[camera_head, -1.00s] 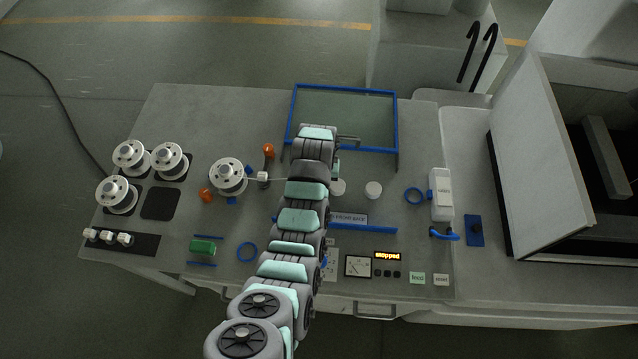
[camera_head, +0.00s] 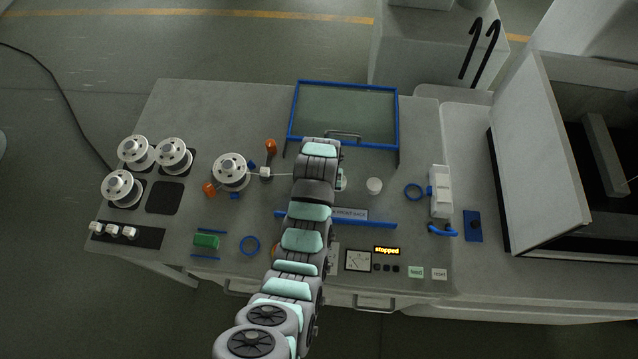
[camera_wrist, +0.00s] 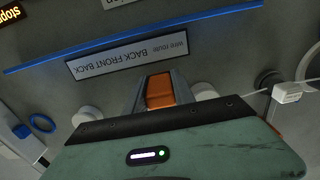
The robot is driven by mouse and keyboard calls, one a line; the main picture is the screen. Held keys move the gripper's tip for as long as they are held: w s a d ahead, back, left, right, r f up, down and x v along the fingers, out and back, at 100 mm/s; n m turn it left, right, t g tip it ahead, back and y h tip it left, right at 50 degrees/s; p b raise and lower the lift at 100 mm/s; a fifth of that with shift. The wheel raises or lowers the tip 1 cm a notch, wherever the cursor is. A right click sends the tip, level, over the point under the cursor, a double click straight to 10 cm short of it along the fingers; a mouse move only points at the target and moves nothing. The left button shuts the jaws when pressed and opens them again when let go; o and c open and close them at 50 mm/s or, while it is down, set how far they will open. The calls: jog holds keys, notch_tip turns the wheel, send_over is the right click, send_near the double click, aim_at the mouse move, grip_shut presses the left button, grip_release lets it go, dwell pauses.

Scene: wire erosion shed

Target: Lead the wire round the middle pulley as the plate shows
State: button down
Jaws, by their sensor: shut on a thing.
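My gripper (camera_wrist: 160,88) is shut on an orange block (camera_wrist: 160,92) low over the table beside the route plate. The route plate (camera_wrist: 128,55) reads "wire route BACK FRONT BACK", upside down in the wrist view; it also shows in the head view (camera_head: 350,214). The wire (camera_head: 283,174) runs from the spool (camera_head: 232,171) through a small white guide (camera_wrist: 288,93) toward a white pulley (camera_wrist: 203,90). Another white pulley (camera_wrist: 86,115) stands on the other side of my gripper. The middle pulley and the wire's far end are hidden by my arm and gripper.
A blue rail (camera_head: 300,217) lies in front of the plate. A blue-framed clear guard (camera_head: 345,115) stands behind my arm. A display (camera_head: 387,251) reads "stopped". Spare spools (camera_head: 136,153) sit at the left.

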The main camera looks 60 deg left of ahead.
jog(key=shift+w+d+b, duration=0.55)
jog(key=shift+w+d, duration=1.25)
jog(key=shift+w, duration=0.25)
jog(key=shift+w+d+b, duration=0.55)
jog(key=shift+w+d, duration=1.2)
jog(key=shift+w, duration=0.25)
jog(key=shift+a, duration=0.1)
jog(key=shift+w+a+f+b, duration=0.15)
jog(key=shift+w+a+b, duration=0.1)
jog(key=shift+b, duration=0.2)
jog(key=w+a+b, duration=0.2)
jog(key=shift+a+b, duration=0.1)
jog(key=shift+b, duration=0.2)
jog(key=shift+w+a+b, duration=0.75)
jog(key=shift+a+b, duration=0.15)
jog(key=shift+b, duration=0.1)
jog(key=shift+w+a, duration=0.25)
jog(key=shift+a, duration=0.05)
jog(key=shift+b, duration=0.35)
